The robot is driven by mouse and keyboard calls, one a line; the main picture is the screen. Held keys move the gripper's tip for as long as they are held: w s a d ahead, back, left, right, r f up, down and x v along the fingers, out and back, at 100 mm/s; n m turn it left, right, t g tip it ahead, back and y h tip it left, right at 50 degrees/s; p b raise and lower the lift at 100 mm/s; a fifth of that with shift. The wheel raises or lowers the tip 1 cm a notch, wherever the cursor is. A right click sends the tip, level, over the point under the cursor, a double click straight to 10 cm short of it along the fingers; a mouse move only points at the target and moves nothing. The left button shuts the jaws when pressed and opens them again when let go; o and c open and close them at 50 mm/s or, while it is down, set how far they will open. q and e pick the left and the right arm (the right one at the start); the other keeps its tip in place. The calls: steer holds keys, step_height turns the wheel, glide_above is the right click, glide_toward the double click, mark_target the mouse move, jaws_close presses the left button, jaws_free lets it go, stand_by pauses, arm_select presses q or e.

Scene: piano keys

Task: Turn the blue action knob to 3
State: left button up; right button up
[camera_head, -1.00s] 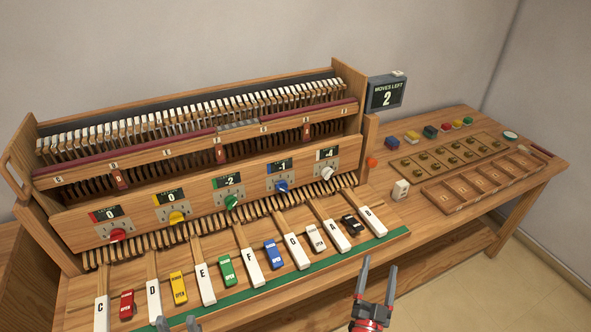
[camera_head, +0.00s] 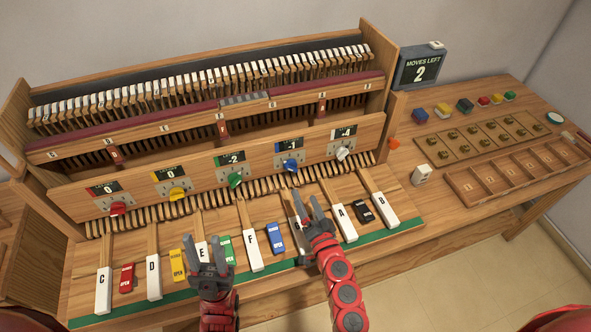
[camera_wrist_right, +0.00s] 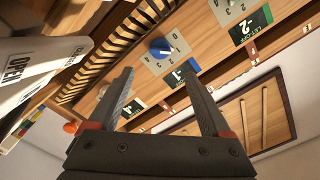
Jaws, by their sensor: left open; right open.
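The blue action knob (camera_head: 291,165) sits on the wooden front panel, under a small display (camera_head: 288,147) that appears to read -1. In the right wrist view the blue knob (camera_wrist_right: 160,48) lies ahead of the fingertips, roughly in line with the gap between them. My right gripper (camera_head: 307,202) is open and empty over the keys, below and to the right of the blue knob, and apart from it. It also shows open in the right wrist view (camera_wrist_right: 157,74). My left gripper (camera_head: 206,248) is open and empty over the keys near E.
Red (camera_head: 118,207), yellow (camera_head: 178,194), green (camera_head: 235,180) and white (camera_head: 343,153) knobs share the panel. White lettered keys and coloured OPEN blocks lie below. A sign (camera_head: 421,68) reads MOVES LEFT 2. A wooden tray (camera_head: 470,197) stands on the right.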

mark_target(294, 170)
steer(key=x, duration=0.9)
steer(key=shift+f+b, duration=0.15)
steer(key=shift+b, duration=0.15)
steer(key=shift+w+a, duration=0.2)
steer(key=shift+w, duration=0.45)
jaws_close()
